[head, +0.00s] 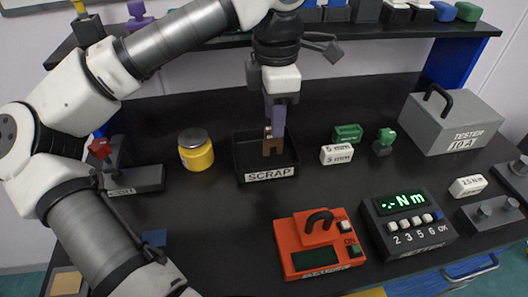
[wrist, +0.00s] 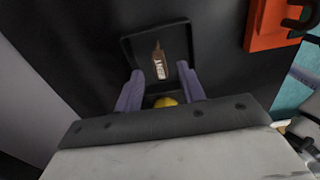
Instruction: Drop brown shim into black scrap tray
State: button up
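The black scrap tray (head: 238,158) with its white SCRAP label stands mid-table. My gripper (head: 275,128) points down over it. In the wrist view my gripper (wrist: 160,72) has its purple fingers apart, with a gap on both sides of the brown shim (wrist: 158,60). The shim, with white lettering, shows inside the outline of the tray (wrist: 128,50). In the head view the notched brown shim (head: 272,148) is upright just below the fingers, within the tray walls. I cannot tell whether it touches the tray floor.
A yellow jar (head: 196,152) stands left of the tray. A red device (head: 312,245) and a black torque display (head: 408,222) stand in front and right. A white labelled block (head: 336,155) and green parts (head: 348,133) lie right of the tray. A shelf (head: 350,32) spans the back.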

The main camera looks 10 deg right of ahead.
jog(key=shift+r, duration=0.1)
notch_tip(320, 180, up, 14)
jog(key=shift+f, duration=0.2)
dwell(0.7)
